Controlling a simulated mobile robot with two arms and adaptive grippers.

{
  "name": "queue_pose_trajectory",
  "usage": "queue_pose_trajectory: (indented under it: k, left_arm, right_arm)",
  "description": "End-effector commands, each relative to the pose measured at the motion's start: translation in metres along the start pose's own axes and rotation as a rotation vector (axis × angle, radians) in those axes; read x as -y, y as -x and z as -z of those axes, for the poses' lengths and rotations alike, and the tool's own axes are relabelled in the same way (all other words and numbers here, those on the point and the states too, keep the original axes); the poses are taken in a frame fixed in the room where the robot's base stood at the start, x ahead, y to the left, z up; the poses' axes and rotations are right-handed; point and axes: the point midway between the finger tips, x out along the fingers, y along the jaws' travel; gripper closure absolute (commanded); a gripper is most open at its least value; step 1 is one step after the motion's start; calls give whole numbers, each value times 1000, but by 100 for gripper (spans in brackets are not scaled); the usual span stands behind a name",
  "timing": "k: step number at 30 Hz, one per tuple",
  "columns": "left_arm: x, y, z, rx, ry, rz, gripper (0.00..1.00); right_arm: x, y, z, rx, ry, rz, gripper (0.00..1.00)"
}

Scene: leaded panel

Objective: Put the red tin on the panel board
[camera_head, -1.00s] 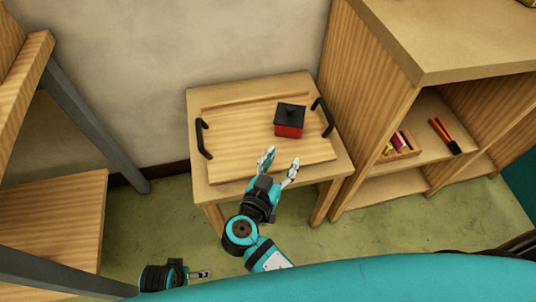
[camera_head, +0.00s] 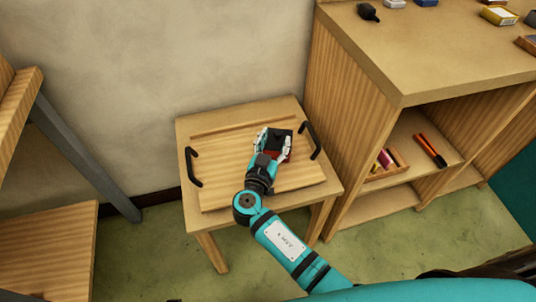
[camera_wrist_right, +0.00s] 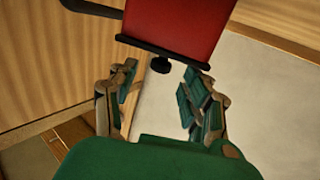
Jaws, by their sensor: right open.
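The red tin (camera_head: 279,142) with a black lid stands on the right part of the wooden panel board, which has a black handle at each side. The panel board (camera_head: 225,170) lies on a small wooden table. My right gripper (camera_head: 273,144) is open at the tin and partly hides it. In the right wrist view the tin (camera_wrist_right: 178,20) shows its red side, dark lid rim and round knob. The knob sits between the spread fingertips (camera_wrist_right: 158,78), with a gap on both sides. My left gripper is out of view.
A wooden shelf unit (camera_head: 350,120) stands close on the right, with a small box of coloured sticks (camera_head: 385,165) and orange-handled tools (camera_head: 430,150) inside. Small items lie on its top. A shelf with a grey post (camera_head: 85,145) is at left. The board's left half is clear.

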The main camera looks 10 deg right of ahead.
Motion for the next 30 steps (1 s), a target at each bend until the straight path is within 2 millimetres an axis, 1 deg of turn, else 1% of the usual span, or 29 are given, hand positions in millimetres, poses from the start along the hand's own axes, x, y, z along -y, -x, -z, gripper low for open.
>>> queue_pose_trajectory:
  k: [1, 3, 7, 12, 18, 19, 30]
  left_arm:
    - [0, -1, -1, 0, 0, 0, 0]
    - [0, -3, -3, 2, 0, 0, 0]
    - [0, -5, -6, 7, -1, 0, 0]
    - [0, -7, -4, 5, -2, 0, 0]
    - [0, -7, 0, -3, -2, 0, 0]
    - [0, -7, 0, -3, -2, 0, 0]
    - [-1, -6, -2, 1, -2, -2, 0]
  right_arm:
    - [0, -9, 2, -2, 1, -1, 51]
    - [0, -18, 1, -2, 2, 0, 51]
    - [0, -30, 0, 0, 0, -1, 51]
    - [0, -36, 0, 0, -1, 0, 51]
    - [0, -36, 0, 0, 0, 0, 51]
    - [0, -36, 0, 0, 0, 0, 52]
    - [0, -36, 0, 0, 0, 0, 100]
